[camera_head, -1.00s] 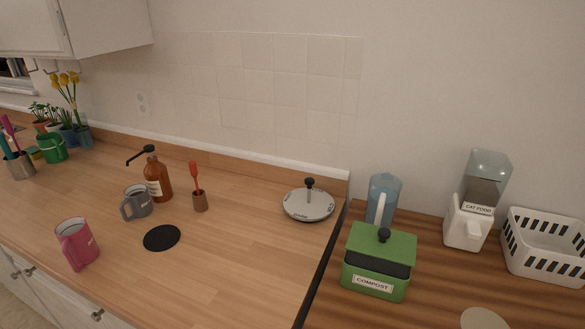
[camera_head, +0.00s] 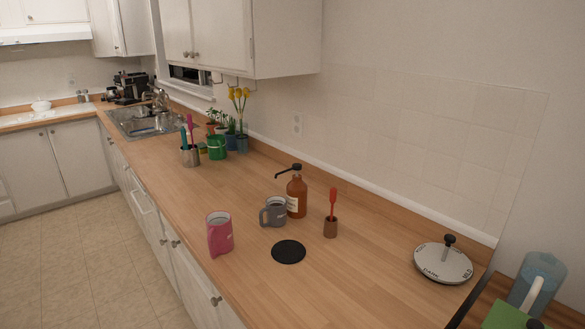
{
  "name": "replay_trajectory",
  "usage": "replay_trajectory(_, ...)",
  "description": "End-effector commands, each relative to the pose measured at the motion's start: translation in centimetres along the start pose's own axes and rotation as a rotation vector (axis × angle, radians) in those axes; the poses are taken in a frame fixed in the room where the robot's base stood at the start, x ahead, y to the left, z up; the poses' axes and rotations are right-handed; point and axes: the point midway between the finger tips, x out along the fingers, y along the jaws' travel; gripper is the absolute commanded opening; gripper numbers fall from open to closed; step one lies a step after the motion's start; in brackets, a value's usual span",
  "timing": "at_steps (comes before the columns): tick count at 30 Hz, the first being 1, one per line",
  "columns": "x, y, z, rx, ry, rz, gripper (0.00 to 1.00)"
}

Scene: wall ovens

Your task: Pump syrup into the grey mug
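The grey mug (camera_head: 273,212) stands upright on the wooden counter, its handle to the left. The amber syrup bottle (camera_head: 297,198) stands upright just behind and right of the mug. Its black pump head (camera_head: 294,168) has a spout that points left, above and behind the mug. The mug and bottle look very close together; I cannot tell whether they touch. What is inside the mug is not clear. My gripper is not in view.
A pink mug (camera_head: 219,234) stands left of the grey mug, near the counter's front edge. A black disc (camera_head: 288,252) lies in front. A small brown pot (camera_head: 330,227) with a red utensil stands right. A round lidded dial (camera_head: 442,263) lies farther right. The counter between is clear.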

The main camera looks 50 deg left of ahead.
Motion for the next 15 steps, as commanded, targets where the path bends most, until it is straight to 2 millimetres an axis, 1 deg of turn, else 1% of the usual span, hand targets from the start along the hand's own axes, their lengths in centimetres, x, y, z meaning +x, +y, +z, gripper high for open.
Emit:
replay_trajectory(1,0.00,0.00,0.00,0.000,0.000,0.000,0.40)
replay_trajectory(2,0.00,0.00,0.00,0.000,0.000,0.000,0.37)
replay_trajectory(13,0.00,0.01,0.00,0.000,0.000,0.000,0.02)
replay_trajectory(14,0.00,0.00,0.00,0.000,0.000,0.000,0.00)
replay_trajectory(15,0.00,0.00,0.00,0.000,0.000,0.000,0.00)
